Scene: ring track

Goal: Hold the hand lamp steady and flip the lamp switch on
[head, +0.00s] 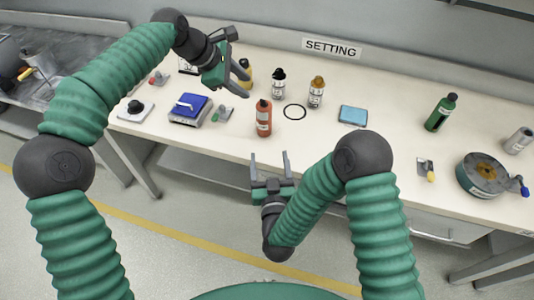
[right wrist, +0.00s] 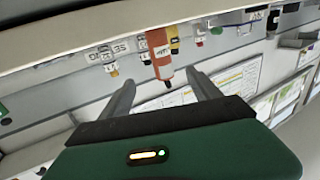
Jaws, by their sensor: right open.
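No object here is clearly a hand lamp, and I cannot tell which part is its switch. An orange-red bottle-like object with a pale label (head: 263,118) stands upright near the bench's front edge. It also shows in the right wrist view (right wrist: 159,55), beyond the fingers. My right gripper (head: 270,156) is open and empty in front of the bench edge, apart from that object. Its spread fingers show in the right wrist view (right wrist: 161,82). My left gripper (head: 241,72) is over the back of the bench, partly covering a yellow bottle (head: 248,68); its finger gap is unclear.
The pale bench (head: 390,145) holds a blue box (head: 190,106), a knobbed plate (head: 136,107), two labelled bottles (head: 278,84) (head: 316,92), a black ring (head: 294,112), a blue pad (head: 352,115), a green bottle (head: 440,112) and a round drum (head: 482,180).

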